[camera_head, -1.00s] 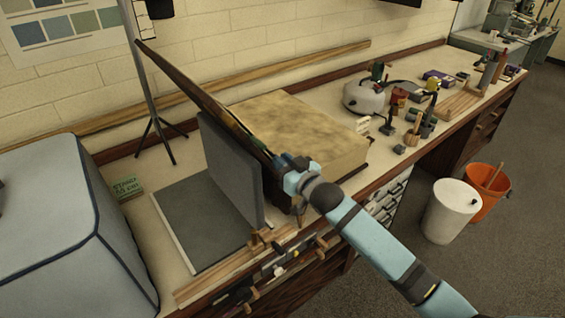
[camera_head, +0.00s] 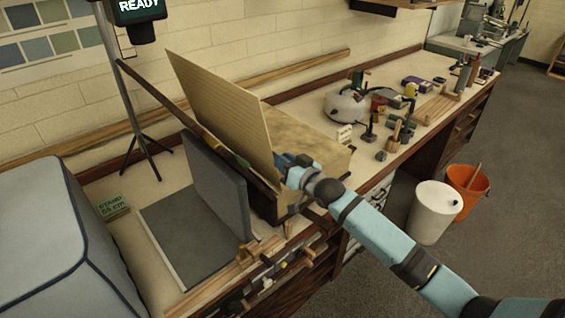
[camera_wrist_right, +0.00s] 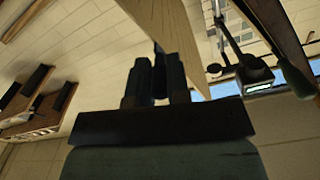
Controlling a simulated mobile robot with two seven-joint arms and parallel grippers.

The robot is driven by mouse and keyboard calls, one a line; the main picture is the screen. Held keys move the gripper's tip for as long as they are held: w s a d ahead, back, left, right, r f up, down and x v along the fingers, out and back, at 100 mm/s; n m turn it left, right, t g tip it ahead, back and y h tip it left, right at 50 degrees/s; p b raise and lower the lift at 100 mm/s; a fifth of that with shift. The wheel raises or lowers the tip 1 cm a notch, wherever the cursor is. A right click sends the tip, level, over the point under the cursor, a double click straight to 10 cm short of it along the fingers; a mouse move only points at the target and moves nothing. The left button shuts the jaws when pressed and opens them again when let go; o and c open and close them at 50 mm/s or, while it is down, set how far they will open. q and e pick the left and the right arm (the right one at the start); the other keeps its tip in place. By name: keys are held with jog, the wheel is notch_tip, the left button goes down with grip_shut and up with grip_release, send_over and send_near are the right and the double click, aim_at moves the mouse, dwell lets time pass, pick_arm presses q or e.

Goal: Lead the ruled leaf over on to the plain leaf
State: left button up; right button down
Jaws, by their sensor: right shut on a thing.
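The ruled leaf (camera_head: 215,97) is a thin tan board with fine lines. In the head view it stands steeply on edge, its top leaning left, over the left side of a thick tan block. My right gripper (camera_head: 285,167) is shut on its near edge. In the right wrist view, the fingers (camera_wrist_right: 158,82) close on the leaf (camera_wrist_right: 168,25). The mottled tan top (camera_head: 318,140) of the block lies right of the leaf, partly hidden by it; I cannot tell whether it is the plain leaf. My left gripper is out of view.
A grey upright panel (camera_head: 220,188) and a flat grey panel (camera_head: 180,235) sit left of the leaf. A long dark bar (camera_head: 165,98) slants across in front of it. A black stand (camera_head: 128,105) is behind. Small tools (camera_head: 395,130) crowd the bench at right.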

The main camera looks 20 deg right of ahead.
jog(key=c, duration=1.1)
grip_release()
jog(key=shift+s, duration=0.15)
jog(key=b+v, duration=0.2)
jog(key=v, duration=1.1)
jog(key=shift+s+d, duration=0.15)
jog(key=shift+s, duration=0.1)
jog(key=s+a+f+n+g+h, duration=0.1)
jog(key=s+a+f+g, duration=0.2)
jog(key=s+f, duration=0.8)
jog(key=s+a+f+g+h+p, duration=0.1)
jog(key=s+a+f+g+h, duration=0.1)
jog(key=s+a+f, duration=0.5)
jog(key=s+f+g, duration=0.1)
jog(key=s+f, duration=0.4)
jog(key=f, duration=0.1)
jog(key=shift+s+f+n, duration=0.35)
jog(key=shift+n, duration=0.05)
